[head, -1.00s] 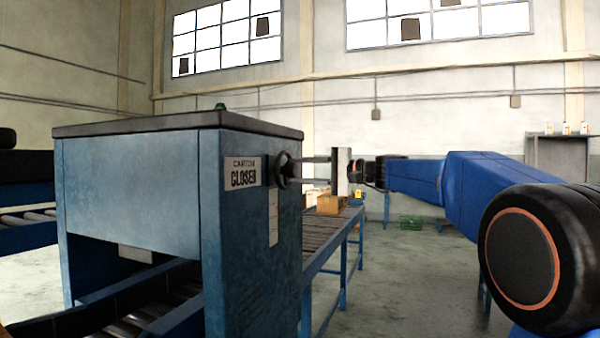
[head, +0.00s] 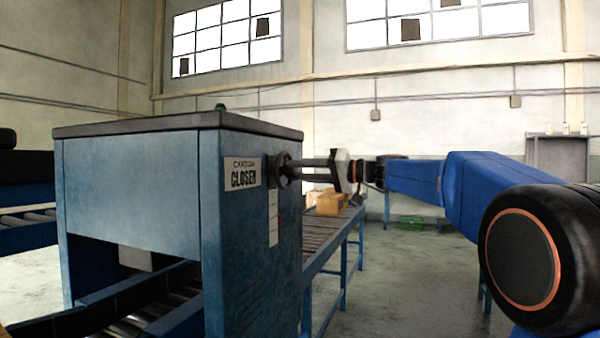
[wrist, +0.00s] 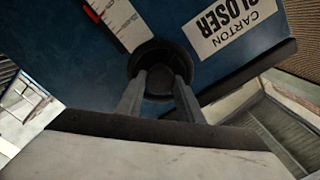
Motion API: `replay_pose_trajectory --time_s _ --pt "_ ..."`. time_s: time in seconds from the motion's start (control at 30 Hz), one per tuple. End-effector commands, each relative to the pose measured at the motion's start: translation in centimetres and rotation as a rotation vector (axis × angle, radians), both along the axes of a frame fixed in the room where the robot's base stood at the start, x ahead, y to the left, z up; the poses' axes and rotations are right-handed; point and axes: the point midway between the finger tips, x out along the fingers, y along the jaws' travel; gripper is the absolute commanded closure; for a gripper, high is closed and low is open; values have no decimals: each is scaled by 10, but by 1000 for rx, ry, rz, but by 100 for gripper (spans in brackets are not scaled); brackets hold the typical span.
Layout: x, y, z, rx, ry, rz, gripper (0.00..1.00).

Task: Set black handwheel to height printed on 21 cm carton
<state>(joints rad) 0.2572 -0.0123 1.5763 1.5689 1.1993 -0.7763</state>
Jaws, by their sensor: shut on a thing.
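The black handwheel (head: 281,171) is on the side of the blue carton closer (head: 130,190). In the wrist view the handwheel (wrist: 160,62) is a dark ring with a hub. My gripper (head: 297,170) reaches it from the right. Its two grey fingers (wrist: 158,90) are shut on the wheel, one at each side of the hub. A white scale strip (head: 273,218) is below the wheel. In the wrist view the scale (wrist: 120,20) shows tick marks and a red mark, but its numbers are unreadable. Brown cartons (head: 330,204) sit behind; no print on them is legible.
A roller conveyor (head: 325,237) runs back from the closer. A grey block (head: 137,259) hangs inside the closer's opening. A green crate (head: 411,223) is on the floor at the back. The floor right of the conveyor is mostly clear.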

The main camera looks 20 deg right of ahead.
Motion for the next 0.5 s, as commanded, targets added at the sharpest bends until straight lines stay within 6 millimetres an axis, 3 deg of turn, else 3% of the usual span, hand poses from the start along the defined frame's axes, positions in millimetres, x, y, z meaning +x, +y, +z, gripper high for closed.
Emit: replay_pose_trajectory --time_s 0.5 --pt "0 0 -3 -43 -53 3 89"
